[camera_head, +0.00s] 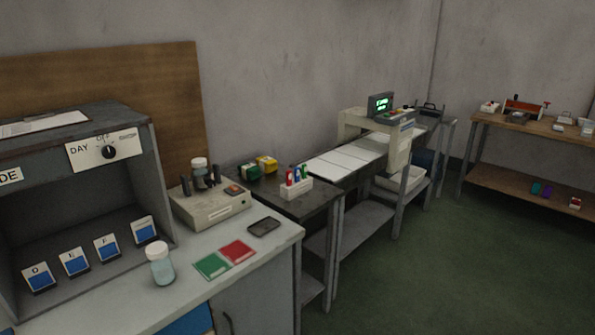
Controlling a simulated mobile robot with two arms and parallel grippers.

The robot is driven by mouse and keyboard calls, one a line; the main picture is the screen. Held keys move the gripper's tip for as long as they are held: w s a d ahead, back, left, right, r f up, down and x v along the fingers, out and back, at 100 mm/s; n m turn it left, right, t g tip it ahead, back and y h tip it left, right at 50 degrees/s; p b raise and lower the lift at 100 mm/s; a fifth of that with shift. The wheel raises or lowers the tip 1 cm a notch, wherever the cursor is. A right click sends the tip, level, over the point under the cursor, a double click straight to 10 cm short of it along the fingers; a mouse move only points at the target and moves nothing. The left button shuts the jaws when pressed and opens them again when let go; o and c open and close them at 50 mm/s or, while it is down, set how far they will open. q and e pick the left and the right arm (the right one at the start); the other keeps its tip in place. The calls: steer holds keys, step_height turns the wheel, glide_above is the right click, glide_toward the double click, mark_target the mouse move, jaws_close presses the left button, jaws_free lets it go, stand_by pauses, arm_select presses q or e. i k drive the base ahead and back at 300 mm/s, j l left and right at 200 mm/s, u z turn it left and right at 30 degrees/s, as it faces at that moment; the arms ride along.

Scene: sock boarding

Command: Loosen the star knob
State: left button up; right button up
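I cannot make out a star knob for certain in the head view. Neither of my grippers is in view. A black rotary knob (108,152) sits on a white label plate marked DAY and OFF on the grey cabinet at left; it looks like a selector dial. At the far right, a wooden-topped bench (476,119) carries a red and dark device (524,107) with small red parts, too small to tell apart.
A lidded jar (160,266) and red and green cards (237,251) lie on the near counter (281,235). A beige machine (397,141) with a lit green display (380,104) straddles a bench behind. Green floor (400,270) is clear at the right.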

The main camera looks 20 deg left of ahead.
mark_target(211, 183)
steer(key=i+l+z, duration=0.25)
steer(key=i, duration=0.4)
steer(key=i+z, duration=0.25)
steer(key=i, duration=0.45)
steer(key=i+u, duration=0.4)
steer(key=i+l+u, duration=0.15)
steer(key=u, duration=0.25)
steer(key=i+l+u, duration=0.25)
steer(key=i+u, duration=0.2)
steer(key=k, duration=0.05)
